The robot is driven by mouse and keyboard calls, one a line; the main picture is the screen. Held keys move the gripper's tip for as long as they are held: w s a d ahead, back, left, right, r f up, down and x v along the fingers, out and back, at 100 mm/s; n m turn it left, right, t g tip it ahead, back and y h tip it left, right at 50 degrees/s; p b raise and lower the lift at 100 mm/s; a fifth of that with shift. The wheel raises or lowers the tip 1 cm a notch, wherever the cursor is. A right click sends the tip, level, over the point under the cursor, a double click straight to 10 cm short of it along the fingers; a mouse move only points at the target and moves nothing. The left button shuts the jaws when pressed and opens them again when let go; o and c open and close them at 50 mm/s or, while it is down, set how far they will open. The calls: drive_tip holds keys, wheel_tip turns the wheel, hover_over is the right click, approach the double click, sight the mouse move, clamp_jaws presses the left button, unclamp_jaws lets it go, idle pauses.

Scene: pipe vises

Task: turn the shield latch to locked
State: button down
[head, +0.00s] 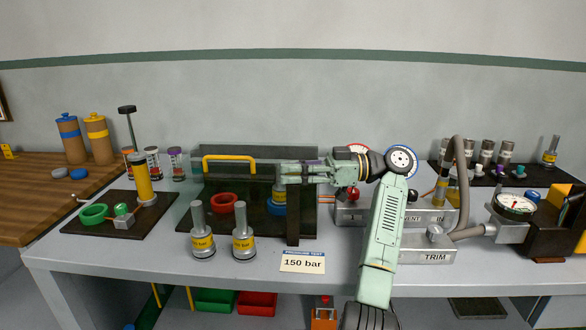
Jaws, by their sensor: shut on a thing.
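The dark see-through shield (190,190) stands in the middle of the bench, with a yellow handle (229,159) across its upper front. My gripper (284,174) points left at the shield's right side, at the top of a dark upright post (293,220). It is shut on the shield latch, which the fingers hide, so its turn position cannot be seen. Behind the shield are a red ring (222,203) and a yellow-labelled cylinder (279,195) in a blue ring.
Two grey yellow-labelled fittings (203,238) (244,238) stand before the shield, beside a "150 bar" card (303,262). A valve block (425,257) marked TRIM and a dial gauge (516,205) are to the right. A pump (143,180) stands left. The front bench edge is mostly clear.

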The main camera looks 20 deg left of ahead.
drive_tip(key=shift+n+g+h, duration=0.4)
drive_tip(key=shift+n+g, duration=0.2)
drive_tip(key=shift+g, duration=0.2)
drive_tip(key=c, duration=1.3)
unclamp_jaws()
drive_tip(key=shift+r, duration=0.1)
wheel_tip(320, 180, up, 10)
drive_tip(key=shift+f, duration=0.1)
drive_tip(key=shift+f, duration=0.1)
